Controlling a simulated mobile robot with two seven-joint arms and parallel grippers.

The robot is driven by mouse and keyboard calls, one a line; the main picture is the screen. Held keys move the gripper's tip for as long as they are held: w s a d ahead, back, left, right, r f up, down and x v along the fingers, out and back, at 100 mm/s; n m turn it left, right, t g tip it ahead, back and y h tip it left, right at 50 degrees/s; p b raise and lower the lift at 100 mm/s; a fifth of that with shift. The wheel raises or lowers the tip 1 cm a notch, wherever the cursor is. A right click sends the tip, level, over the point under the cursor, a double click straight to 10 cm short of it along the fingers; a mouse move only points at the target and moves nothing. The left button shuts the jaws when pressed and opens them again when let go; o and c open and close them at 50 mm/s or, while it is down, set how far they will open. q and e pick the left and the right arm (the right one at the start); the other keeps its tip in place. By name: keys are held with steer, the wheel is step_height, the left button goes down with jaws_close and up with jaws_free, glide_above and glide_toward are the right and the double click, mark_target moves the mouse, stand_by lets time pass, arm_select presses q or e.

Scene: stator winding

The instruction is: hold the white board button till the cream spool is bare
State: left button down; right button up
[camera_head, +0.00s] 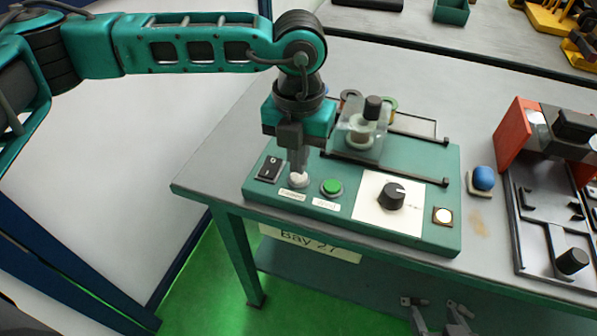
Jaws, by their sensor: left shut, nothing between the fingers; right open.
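The green control board (330,228) lies on the grey table. Its white button (299,181) is at the front left, with a small label before it. My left gripper (299,170) points straight down with its fingers shut, and their tips are on or just above this button; contact is hard to tell. A cream spool (359,134) stands behind under a clear cover, below a black knob; how much wire is on it is too small to tell. My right gripper (438,306) is open and empty, low at the bottom edge, in front of the table.
The board also carries a black rocker switch (269,168), a green button (332,187), a black dial (392,196) and a square white-faced part (443,215). A blue ball-shaped knob (484,178) and an orange-sided fixture (516,145) stand to the right. The table's left part is clear.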

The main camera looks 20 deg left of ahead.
arm_select(q)
steer(key=shift+f+b, duration=0.8)
steer(key=shift+f, duration=0.05)
stand_by(0.6)
steer(key=shift+f+b, duration=0.15)
steer(key=shift+b, duration=0.15)
stand_by(0.4)
stand_by(2.7)
steer(key=shift+r+p, duration=1.85)
steer(key=shift+r, duration=1.75)
